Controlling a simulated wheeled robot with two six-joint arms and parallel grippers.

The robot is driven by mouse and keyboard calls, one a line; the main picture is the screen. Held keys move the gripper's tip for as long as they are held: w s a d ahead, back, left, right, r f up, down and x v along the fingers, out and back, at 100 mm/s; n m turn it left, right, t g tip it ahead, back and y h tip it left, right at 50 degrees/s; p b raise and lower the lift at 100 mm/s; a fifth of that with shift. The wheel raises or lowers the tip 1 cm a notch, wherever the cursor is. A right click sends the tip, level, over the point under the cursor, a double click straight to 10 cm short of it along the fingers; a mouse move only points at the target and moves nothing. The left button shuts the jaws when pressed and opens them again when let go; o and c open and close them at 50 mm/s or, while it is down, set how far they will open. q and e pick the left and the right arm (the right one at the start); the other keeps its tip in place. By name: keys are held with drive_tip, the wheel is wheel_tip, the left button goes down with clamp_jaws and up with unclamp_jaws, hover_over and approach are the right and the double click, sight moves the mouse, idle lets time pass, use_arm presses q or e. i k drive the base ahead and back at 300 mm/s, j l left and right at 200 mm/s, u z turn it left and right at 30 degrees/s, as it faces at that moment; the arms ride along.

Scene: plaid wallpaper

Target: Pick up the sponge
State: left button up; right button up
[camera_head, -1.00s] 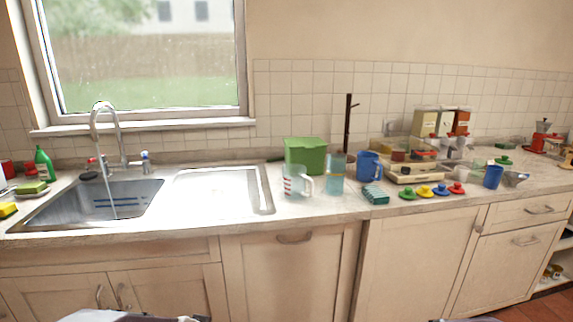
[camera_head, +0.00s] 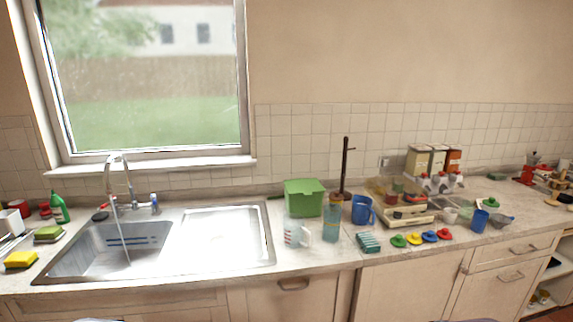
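A yellow sponge (camera_head: 20,259) lies on the counter at the far left, beside the sink's left edge. A green sponge-like block (camera_head: 48,234) lies just behind it, near the green bottle (camera_head: 60,208). A teal ridged block (camera_head: 369,243) lies on the counter right of the sink; I cannot tell whether it is a sponge. Neither of my grippers shows clearly; only slivers of pale shapes touch the bottom edge.
The steel sink (camera_head: 85,262) has a running tap (camera_head: 119,180). Its bare drainboard (camera_head: 215,235) is clear. A green box (camera_head: 304,198), clear measuring jug (camera_head: 296,232), bottle (camera_head: 333,220) and blue mug (camera_head: 362,209) crowd the counter's middle. Several coloured lids (camera_head: 414,239) lie near the front edge.

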sight(17, 260)
drive_tip(key=u, duration=0.45)
drive_tip(key=k+l+u, duration=0.1)
drive_tip(key=u, duration=0.8)
drive_tip(key=k+u, duration=0.1)
drive_tip(key=u, duration=0.4)
